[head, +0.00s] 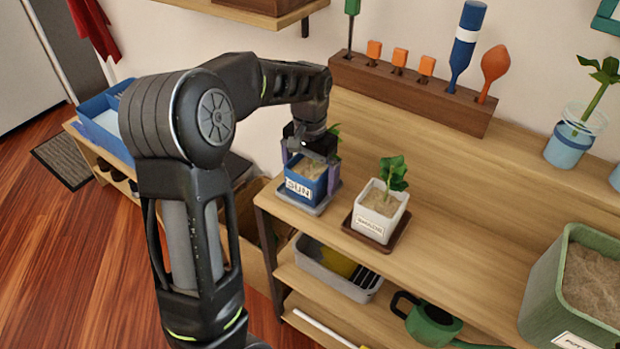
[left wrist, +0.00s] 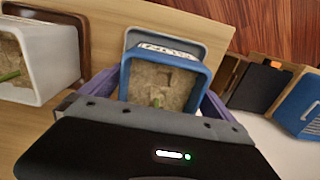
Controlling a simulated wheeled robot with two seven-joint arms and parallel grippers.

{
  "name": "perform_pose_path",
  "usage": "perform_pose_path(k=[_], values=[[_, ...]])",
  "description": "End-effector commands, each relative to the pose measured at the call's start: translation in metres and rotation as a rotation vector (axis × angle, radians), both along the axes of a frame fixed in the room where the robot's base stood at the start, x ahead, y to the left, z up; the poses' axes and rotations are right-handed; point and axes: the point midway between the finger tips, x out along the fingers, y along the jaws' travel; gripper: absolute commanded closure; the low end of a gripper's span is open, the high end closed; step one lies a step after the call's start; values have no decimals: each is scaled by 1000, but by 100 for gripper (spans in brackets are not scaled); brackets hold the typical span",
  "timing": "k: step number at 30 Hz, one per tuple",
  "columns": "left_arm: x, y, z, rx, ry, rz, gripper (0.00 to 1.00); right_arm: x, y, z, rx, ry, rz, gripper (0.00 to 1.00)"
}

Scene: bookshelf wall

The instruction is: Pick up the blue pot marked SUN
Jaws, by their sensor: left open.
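The blue pot marked SUN (head: 301,188) stands upright on a grey saucer (head: 312,208) at the left end of the wooden bench top. It holds soil and a small green plant, mostly hidden behind my gripper. My left gripper (head: 310,168) comes down over it, with one purple finger on either side of the pot. In the left wrist view the blue pot (left wrist: 165,84) sits between the spread fingers (left wrist: 157,98). The jaws are open, and I cannot tell whether a finger touches the pot. My right gripper is in neither view.
A white pot (head: 371,226) with a plant stands on a brown saucer close to the right. A wooden rack (head: 410,97) with orange-handled tools stands behind. A large green planter (head: 548,290) is at the right. The bench's middle is clear.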

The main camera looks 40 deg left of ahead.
Motion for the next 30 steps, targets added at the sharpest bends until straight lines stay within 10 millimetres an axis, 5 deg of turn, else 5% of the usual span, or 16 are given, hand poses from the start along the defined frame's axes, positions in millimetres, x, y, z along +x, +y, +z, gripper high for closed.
perform_pose_path(k=[30], values=[[0, 0, 0, 0, 0, 0, 79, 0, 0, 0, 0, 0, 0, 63]])
